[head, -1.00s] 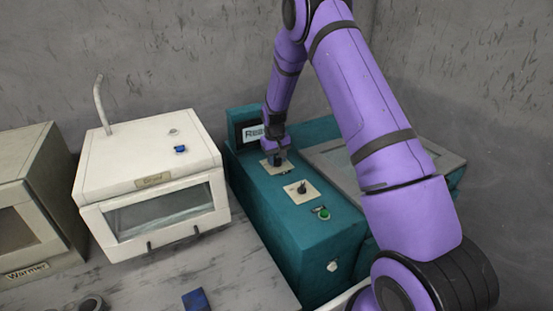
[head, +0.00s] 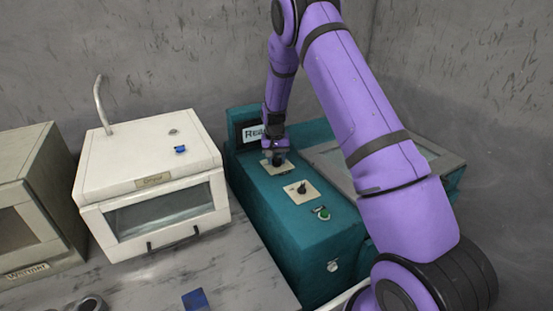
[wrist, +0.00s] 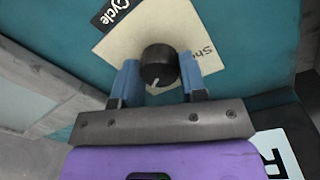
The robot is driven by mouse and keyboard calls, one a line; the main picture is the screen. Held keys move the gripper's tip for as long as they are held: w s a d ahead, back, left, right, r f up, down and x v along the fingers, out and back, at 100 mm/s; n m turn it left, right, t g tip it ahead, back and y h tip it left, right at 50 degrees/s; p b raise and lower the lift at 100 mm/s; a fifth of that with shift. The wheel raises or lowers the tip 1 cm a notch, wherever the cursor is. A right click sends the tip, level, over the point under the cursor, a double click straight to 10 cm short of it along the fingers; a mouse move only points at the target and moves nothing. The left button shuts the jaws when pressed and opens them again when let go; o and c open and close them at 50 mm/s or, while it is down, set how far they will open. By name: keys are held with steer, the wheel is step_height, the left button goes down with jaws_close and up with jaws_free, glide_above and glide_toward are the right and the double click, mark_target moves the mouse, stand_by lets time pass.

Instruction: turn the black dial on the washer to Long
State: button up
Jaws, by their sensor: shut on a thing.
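The black dial (wrist: 158,66) sits on a cream plate (wrist: 118,48) on the teal washer (head: 285,215). Its white pointer line points down and slightly left in the wrist view. The plate carries a "Cycle" label and lettering starting "Sh"; any other lettering is hidden. My gripper (wrist: 160,70) is shut on the dial, one blue finger on each side of it. In the head view, my gripper (head: 278,158) is down at the rear plate and hides most of this dial.
A second dark knob (head: 302,188) on its own cream plate and a green button (head: 323,213) are nearer on the washer. A white dryer (head: 150,170) stands to the left, with a warmer (head: 35,200) beyond. A blue object (head: 195,300) lies on the counter.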

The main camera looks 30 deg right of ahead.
steer(key=o, duration=0.9)
steer(key=r, duration=1)
steer(key=shift+w+a+r, duration=0.15)
steer(key=shift+a+r, duration=0.1)
steer(key=shift+r, duration=0.15)
step_height(320, 180, up, 13)
steer(key=n+t, duration=0.1)
glide_above(275, 159)
steer(key=s+a, duration=0.3)
steer(key=s, duration=0.4)
steer(key=s+a+r+n+t, duration=0.1)
steer(key=s+a+r+t, duration=0.15)
steer(key=s+r, duration=0.75)
steer(key=s+a+r+n, duration=0.1)
steer(key=s, duration=0.7)
steer(key=s+a+n+t, duration=0.1)
steer(key=s+a, duration=0.1)
steer(key=s, duration=0.7)
steer(key=s+a+r+n+t, duration=0.1)
steer(key=s, duration=0.7)
steer(key=shift+s+a+r+y, duration=0.15)
steer(key=shift+s+r+y, duration=0.1)
steer(key=shift+r+y, duration=0.1)
